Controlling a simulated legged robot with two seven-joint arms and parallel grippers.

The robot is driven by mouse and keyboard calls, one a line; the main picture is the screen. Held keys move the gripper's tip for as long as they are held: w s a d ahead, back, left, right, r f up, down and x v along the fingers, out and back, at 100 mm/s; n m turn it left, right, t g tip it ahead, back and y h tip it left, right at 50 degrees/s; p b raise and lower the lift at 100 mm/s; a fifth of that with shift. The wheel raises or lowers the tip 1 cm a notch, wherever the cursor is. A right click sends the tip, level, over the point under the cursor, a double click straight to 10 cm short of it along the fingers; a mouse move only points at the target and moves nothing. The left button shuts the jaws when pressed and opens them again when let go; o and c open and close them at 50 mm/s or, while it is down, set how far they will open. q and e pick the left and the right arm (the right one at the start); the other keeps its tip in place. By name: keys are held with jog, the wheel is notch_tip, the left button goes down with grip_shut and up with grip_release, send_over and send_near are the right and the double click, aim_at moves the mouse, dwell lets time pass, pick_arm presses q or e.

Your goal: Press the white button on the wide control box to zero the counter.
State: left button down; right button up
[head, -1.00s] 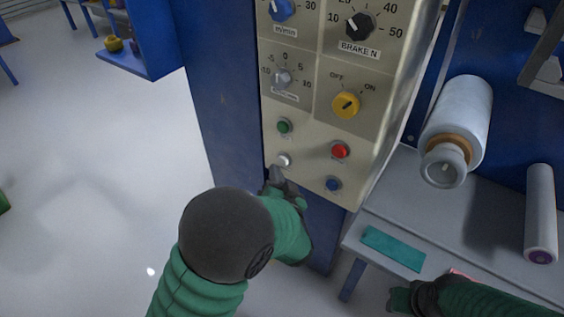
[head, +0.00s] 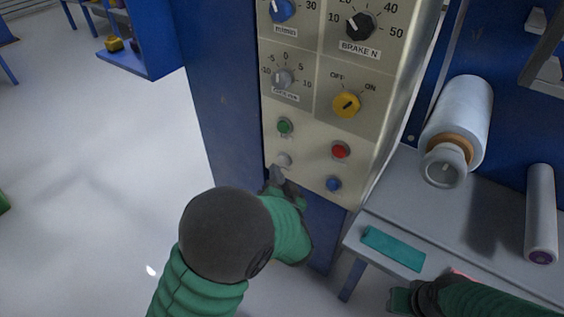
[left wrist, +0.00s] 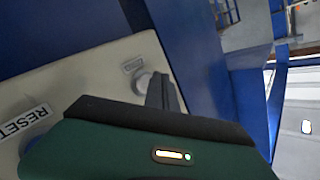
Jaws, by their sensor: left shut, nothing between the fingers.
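The wide control box (head: 301,143) is a cream panel on a blue post, with knobs above and buttons below. The white button (head: 284,160) is at its lower left, under the green button (head: 285,126). My left gripper (head: 273,172) is shut and empty, its fingertips just below the white button; I cannot tell if they touch it. In the left wrist view the left gripper's dark fingers (left wrist: 163,92) are beside a pale round button (left wrist: 143,84) with a small label above it. My right gripper (head: 398,300) is at the bottom right; its fingers are unclear.
A red button (head: 341,150) and a blue button (head: 334,184) are right of the white one. A yellow OFF/ON knob (head: 346,104) is above. A grey bench (head: 480,225) with a teal strip (head: 393,249) and a large white roller (head: 464,115) stands at the right.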

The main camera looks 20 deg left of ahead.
dwell(0.3)
pick_arm(q)
jog(key=shift+w+d+p, duration=0.15)
jog(key=shift+w+p, duration=0.2)
jog(key=shift+p, duration=0.1)
jog(key=shift+w+d+r, duration=0.1)
jog(key=shift+w+d, duration=0.05)
jog(key=shift+w, duration=0.3)
dwell(0.5)
jog(key=shift+s+p, duration=0.1)
jog(key=shift+p, duration=0.2)
jog(key=shift+s+a, duration=0.3)
jog(key=shift+s, duration=0.45)
jog(key=shift+s+a+p, duration=0.25)
jog(key=shift+s+a, duration=0.05)
jog(key=shift+s, duration=0.5)
jog(key=shift+s+a+p, duration=0.25)
jog(key=shift+s, duration=0.5)
jog(key=shift+s+a+p, duration=0.25)
jog(key=shift+s+a, duration=0.05)
jog(key=shift+s, duration=0.5)
